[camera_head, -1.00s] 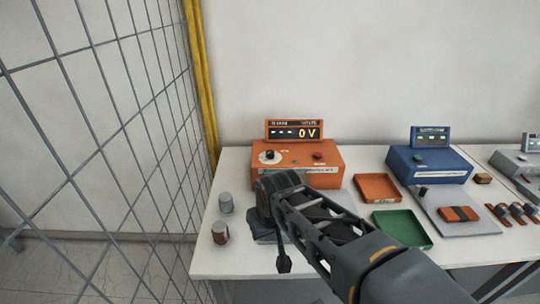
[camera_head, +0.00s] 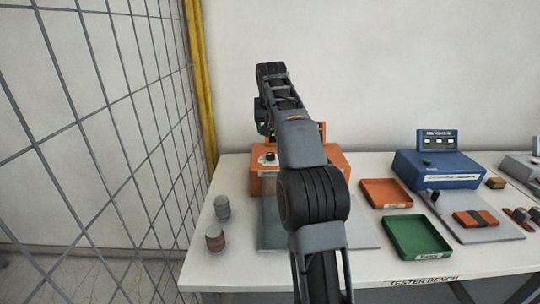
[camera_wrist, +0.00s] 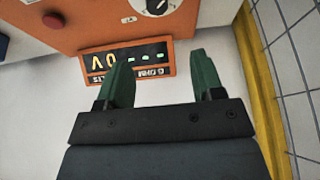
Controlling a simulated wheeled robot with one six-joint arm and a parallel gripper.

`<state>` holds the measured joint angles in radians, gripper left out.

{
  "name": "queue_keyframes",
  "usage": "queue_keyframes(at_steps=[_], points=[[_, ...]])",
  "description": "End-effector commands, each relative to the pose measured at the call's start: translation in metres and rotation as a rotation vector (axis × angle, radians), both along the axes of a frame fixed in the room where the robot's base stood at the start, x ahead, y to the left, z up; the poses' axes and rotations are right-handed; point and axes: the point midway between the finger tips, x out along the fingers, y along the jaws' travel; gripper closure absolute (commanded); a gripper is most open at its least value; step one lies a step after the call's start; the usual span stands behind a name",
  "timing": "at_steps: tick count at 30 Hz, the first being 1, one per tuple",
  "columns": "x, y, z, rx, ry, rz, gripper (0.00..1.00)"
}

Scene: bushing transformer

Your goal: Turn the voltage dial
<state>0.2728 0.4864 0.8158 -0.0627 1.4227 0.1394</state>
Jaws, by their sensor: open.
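The orange tester box (camera_head: 334,160) stands at the back of the bench. Its dark voltage dial (camera_head: 268,158) on a white round face shows just left of my arm. In the wrist view the dial (camera_wrist: 157,6) is at the top edge, partly cut off. The display (camera_wrist: 127,62) appears upside down there and reads 0 V. My gripper (camera_wrist: 160,64) is open and empty, its green fingers apart. The left finger overlaps the display in view; the dial lies beyond the fingertips. In the head view my arm hides most of the box and display.
A red button (camera_wrist: 53,20) sits on the same box. A wire fence (camera_head: 100,150) with a yellow post (camera_head: 199,80) borders the left. Two small cylinders (camera_head: 218,222) stand at the bench's left. Orange (camera_head: 386,193) and green (camera_head: 417,238) trays and a blue tester (camera_head: 436,168) are on the right.

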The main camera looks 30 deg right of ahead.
Motion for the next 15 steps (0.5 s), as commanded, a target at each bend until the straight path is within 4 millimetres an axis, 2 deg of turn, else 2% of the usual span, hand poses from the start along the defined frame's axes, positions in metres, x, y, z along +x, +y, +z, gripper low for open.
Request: queue_keyframes(at_steps=[2, 5, 15], points=[[-0.003, 0.001, 0.006, 0.003, 0.003, -0.011, 0.39], [-0.004, 0.000, -0.005, 0.014, 0.028, -0.023, 0.39], [0.016, -0.009, -0.062, 0.017, 0.029, -0.026, 0.39]])
